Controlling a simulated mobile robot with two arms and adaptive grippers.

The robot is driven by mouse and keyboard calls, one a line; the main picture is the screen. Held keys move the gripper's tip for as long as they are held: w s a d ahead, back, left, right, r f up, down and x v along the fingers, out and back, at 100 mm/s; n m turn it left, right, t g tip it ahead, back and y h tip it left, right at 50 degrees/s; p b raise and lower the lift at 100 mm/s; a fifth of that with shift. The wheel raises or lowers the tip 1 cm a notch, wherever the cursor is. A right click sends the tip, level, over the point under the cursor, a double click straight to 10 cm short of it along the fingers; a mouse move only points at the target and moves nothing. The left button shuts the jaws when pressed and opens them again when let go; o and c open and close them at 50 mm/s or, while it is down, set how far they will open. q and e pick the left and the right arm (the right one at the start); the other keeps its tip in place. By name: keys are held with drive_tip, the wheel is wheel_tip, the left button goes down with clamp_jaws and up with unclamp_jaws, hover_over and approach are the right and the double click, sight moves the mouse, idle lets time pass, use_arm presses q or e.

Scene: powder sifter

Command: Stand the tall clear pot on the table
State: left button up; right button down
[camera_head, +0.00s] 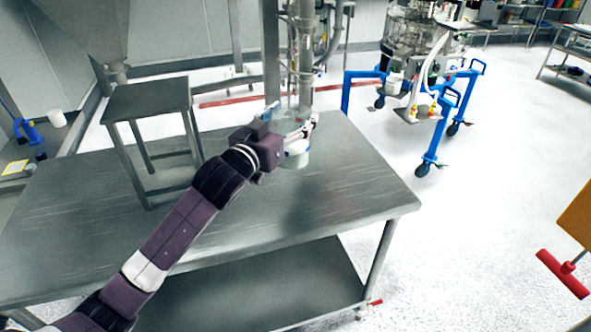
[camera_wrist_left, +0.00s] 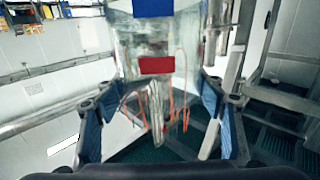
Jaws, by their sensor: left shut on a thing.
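My left gripper (camera_head: 300,131) is shut on the tall clear pot (camera_head: 291,104) over the back right part of the metal table (camera_head: 345,190). The pot is hard to make out against the pipes behind it. In the left wrist view the see-through pot (camera_wrist_left: 150,38) is between the two blue-padded fingers, with a blue and a red patch showing on or through it. A pale, rounded part shows just below the gripper; I cannot tell if it belongs to the pot or touches the table. My right gripper is not in view.
A metal stool-like stand (camera_head: 150,98) is on the table's left part, below a hopper (camera_head: 82,28). A vertical pipe (camera_head: 306,60) rises behind the gripper. The table's right and front are clear. A blue wheeled frame (camera_head: 437,140) stands beyond; a red handle (camera_head: 563,272) is at right.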

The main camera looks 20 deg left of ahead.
sight(292, 162)
use_arm(q)
wheel_tip(292, 162, down, 10)
drive_tip(key=shift+r, duration=0.25)
drive_tip(key=shift+f, duration=2)
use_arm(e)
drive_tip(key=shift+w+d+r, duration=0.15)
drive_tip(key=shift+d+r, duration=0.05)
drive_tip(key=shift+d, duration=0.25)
use_arm(q)
drive_tip(key=shift+f, duration=0.15)
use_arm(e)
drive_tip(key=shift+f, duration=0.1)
use_arm(q)
drive_tip(key=o, duration=1.8)
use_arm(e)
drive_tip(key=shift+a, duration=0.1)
use_arm(q)
drive_tip(key=shift+r, duration=0.2)
drive_tip(key=s+a+b, duration=0.1)
drive_tip(key=s+a, duration=0.1)
drive_tip(key=s, duration=0.9)
drive_tip(key=shift+s+a+b, duration=0.15)
drive_tip(key=shift+s+b, duration=0.2)
drive_tip(key=shift+s, duration=0.05)
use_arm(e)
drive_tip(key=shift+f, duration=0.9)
